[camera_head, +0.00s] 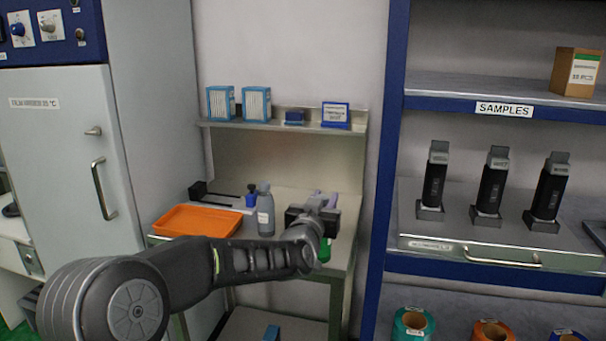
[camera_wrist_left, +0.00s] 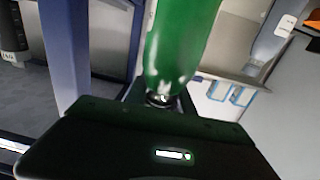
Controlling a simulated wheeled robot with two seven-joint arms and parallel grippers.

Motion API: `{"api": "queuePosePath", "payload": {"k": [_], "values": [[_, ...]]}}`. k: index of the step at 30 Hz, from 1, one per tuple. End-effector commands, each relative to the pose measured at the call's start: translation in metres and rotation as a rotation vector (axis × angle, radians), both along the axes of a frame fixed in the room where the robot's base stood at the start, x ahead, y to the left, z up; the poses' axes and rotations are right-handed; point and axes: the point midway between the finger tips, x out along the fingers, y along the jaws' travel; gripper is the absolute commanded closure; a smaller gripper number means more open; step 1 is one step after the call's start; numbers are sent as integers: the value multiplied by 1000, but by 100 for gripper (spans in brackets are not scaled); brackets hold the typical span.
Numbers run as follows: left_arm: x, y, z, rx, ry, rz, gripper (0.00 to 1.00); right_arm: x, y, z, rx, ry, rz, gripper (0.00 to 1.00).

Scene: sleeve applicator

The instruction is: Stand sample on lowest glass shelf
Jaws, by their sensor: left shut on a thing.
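My left gripper (camera_head: 322,232) is in front of the metal workbench (camera_head: 342,262), at its right end. It is shut on a green bottle-like item (camera_head: 325,250), mostly hidden behind my arm and hand. In the left wrist view the green item (camera_wrist_left: 180,45) rises from the dark gripper body and looks glossy, with its narrow end towards the gripper. I cannot tell whether it is the sample. No shelf in view is clearly glass. My right gripper is not in view.
A blue rack (camera_head: 395,130) labelled SAMPLES stands right, with several black devices on a metal drawer unit (camera_head: 450,252). An orange tray (camera_head: 197,220) and a grey bottle (camera_head: 265,212) are on the bench. A wall shelf (camera_head: 270,126) holds blue boxes. A white cabinet (camera_head: 70,170) stands left.

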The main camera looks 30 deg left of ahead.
Motion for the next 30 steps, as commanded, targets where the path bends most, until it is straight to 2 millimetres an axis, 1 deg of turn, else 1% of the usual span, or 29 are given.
{"api": "queuePosePath", "payload": {"k": [5, 6, 8, 9, 12, 15, 18, 20, 29, 30], "values": [[-6, -63, -64, -3, 12, -77, 100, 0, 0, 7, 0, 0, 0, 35], [-10, -80, -82, -5, 14, -98, 100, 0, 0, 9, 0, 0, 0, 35], [-19, -108, -109, -8, 16, -135, 100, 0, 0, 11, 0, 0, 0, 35], [-25, -126, -126, -8, 16, -160, 100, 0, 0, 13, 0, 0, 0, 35], [-40, -162, -164, -7, 15, -216, 100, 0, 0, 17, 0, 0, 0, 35], [-51, -188, -191, -7, 9, -260, 100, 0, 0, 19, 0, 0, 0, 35], [-56, -201, -205, -5, 3, -283, 100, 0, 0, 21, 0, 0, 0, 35], [-56, -204, -209, -3, 1, -288, 100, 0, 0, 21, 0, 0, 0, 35], [-56, -205, -210, 0, -2, -289, 100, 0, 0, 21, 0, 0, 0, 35], [-56, -205, -210, 0, -2, -289, 100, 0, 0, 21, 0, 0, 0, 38]]}}
